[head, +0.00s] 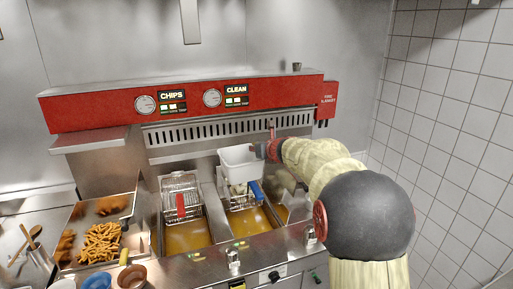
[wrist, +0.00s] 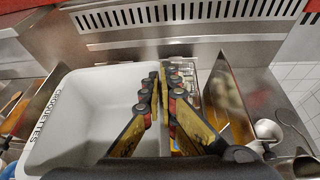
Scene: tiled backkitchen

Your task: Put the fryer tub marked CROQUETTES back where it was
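The pale grey tub marked CROQUETTES (wrist: 100,105) fills the left of the wrist view, its lettering along the left rim. Its inside looks empty. It also shows in the head view (head: 238,160), above the fryer basket with the blue handle (head: 257,190) and in front of the slotted back panel. My gripper (wrist: 162,75) has one finger on each side of the tub's right wall, with the tips close together on it. In the head view my gripper (head: 266,150) is at the tub's right side. The tub's underside is hidden.
A basket with a red handle (head: 181,206) sits in the left oil well. A tray of chips (head: 101,242) is at the left. The red panel (head: 190,100) reads CHIPS and CLEAN. A tiled wall (head: 440,130) bounds the right. A ladle (wrist: 267,130) lies right.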

